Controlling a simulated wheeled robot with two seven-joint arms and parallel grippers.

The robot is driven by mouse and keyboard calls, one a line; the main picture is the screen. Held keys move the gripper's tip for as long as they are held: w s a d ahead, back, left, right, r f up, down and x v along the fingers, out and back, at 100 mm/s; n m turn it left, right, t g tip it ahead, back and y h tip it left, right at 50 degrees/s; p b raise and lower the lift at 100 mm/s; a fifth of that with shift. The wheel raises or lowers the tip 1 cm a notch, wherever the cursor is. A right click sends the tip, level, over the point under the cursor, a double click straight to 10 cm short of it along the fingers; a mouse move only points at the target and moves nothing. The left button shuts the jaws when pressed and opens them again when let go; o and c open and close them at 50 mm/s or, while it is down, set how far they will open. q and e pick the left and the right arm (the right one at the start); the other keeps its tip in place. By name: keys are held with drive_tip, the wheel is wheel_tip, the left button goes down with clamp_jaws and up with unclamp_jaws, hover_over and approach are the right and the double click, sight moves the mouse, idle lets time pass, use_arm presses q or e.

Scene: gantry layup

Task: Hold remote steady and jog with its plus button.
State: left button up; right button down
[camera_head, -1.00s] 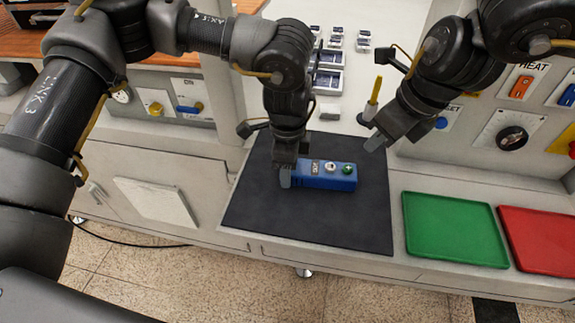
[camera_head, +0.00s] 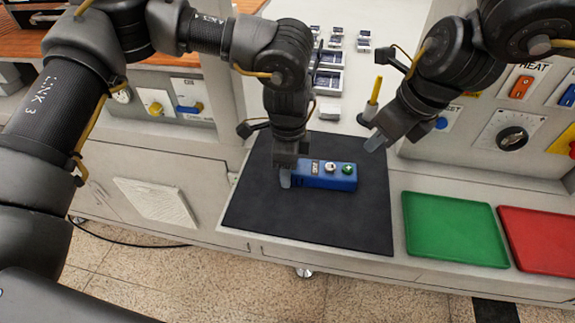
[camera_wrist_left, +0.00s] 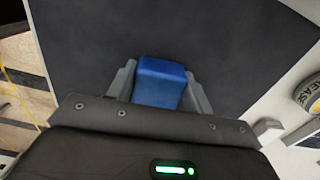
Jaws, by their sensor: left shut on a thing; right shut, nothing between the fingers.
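The blue remote (camera_head: 328,182) lies on the dark mat (camera_head: 300,226) in the head view. It has a small label, a pale button and a green button (camera_head: 347,169) with a light mark, probably the plus. My left gripper (camera_head: 286,178) is shut on the remote's left end. In the left wrist view the remote's blue end (camera_wrist_left: 160,82) sits between the two grey fingers; its buttons are hidden there. My right gripper (camera_head: 374,142) is shut and empty. It hangs above and to the right of the green button, apart from the remote.
A green tray (camera_head: 452,250) and a red tray (camera_head: 545,262) lie right of the mat. A yellow-handled tool (camera_head: 375,92) stands behind my right gripper. A panel with a HEAT switch (camera_head: 521,87) and dial is at the right. The mat's front part is clear.

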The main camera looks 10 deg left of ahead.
idle(0.4)
drive_tip(key=m+y, duration=0.1)
drive_tip(key=m, duration=0.1)
drive_tip(key=w+a+r+m+y, duration=0.1)
drive_tip(key=m+y, duration=0.1)
drive_tip(key=w+a+r+m+t+y, duration=0.1)
drive_tip(key=m+y, duration=0.1)
drive_tip(key=shift+a+m, duration=0.15)
drive_tip(key=shift+m, duration=0.25)
drive_tip(key=shift+f, duration=0.2)
hover_over(352, 174)
drive_tip(key=shift+f, duration=4.3)
drive_tip(key=shift+f, duration=0.1)
drive_tip(key=shift+f, duration=0.3)
